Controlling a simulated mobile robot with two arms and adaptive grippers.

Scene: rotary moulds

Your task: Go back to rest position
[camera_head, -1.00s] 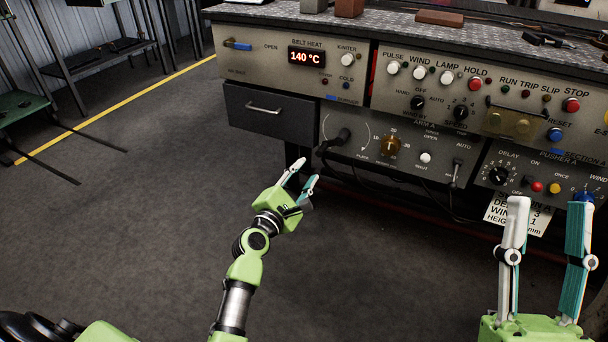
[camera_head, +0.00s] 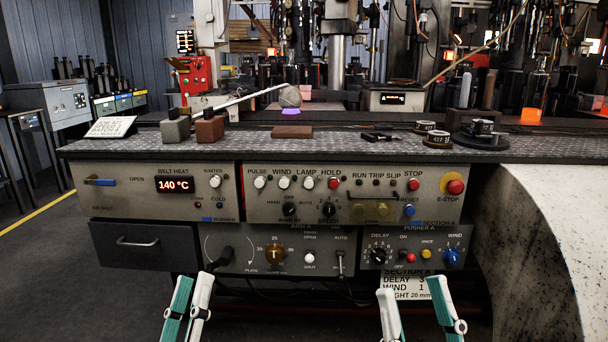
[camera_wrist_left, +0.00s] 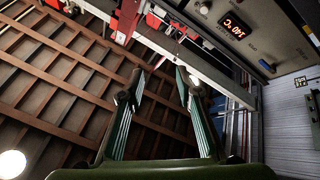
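My left gripper (camera_head: 194,277) is at the lower left of the head view, in front of the console and below the drawer's right end. Its two fingers stand apart with nothing between them, as the left wrist view (camera_wrist_left: 160,72) also shows. My right gripper (camera_head: 412,288) is at the bottom, right of centre, with its fingers spread and empty. It is in front of the hanging label (camera_head: 428,284) and partly covers it. Both grippers point up, and neither visibly holds anything. Most of both arms is out of view.
The console panel (camera_head: 130,207) with knobs and buttons spans the view ahead. A drawer (camera_head: 110,242) is shut at its left. The worktop (camera_head: 350,148) bears blocks and tools. A large pale round body (camera_head: 545,240) stands at right. Floor (camera_head: 45,285) is clear at left.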

